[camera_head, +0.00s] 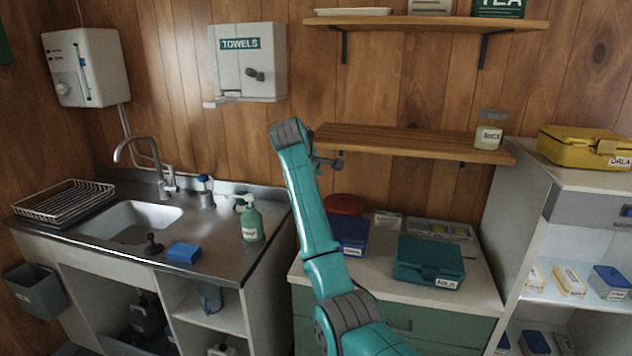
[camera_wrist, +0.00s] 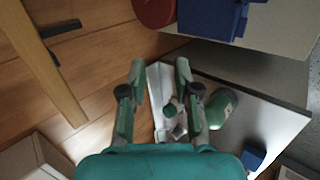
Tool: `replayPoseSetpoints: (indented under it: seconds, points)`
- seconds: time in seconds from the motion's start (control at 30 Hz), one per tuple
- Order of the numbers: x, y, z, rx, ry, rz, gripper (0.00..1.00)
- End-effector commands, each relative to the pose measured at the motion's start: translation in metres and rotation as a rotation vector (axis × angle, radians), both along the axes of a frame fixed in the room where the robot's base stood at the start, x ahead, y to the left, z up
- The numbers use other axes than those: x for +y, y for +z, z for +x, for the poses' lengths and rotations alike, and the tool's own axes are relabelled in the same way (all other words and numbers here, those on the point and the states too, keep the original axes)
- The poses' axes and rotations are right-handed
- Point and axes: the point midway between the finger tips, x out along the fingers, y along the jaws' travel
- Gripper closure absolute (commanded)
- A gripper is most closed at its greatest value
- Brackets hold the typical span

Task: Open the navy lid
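Part of the box shows at the top of the wrist view (camera_wrist: 208,14). My gripper (camera_head: 328,163) is up in front of the wall, above and left of the box, apart from it. In the wrist view my gripper (camera_wrist: 160,78) has its two fingers spread, with nothing held between them.
A teal case (camera_head: 428,260) stands right of the navy box and a round red thing (camera_head: 343,204) behind it. A wooden shelf (camera_head: 400,140) overhangs the counter. A green soap bottle (camera_head: 252,222) and blue sponge (camera_head: 183,253) are by the sink.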

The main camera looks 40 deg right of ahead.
Motion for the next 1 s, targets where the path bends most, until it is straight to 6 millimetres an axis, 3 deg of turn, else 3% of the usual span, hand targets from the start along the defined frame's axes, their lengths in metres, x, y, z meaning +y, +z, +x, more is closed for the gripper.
replayPoseSetpoints:
  seconds: [1.0]
  points:
    - [0.027, 0.052, -0.015, -0.001, 0.001, 0.000, 0.69]
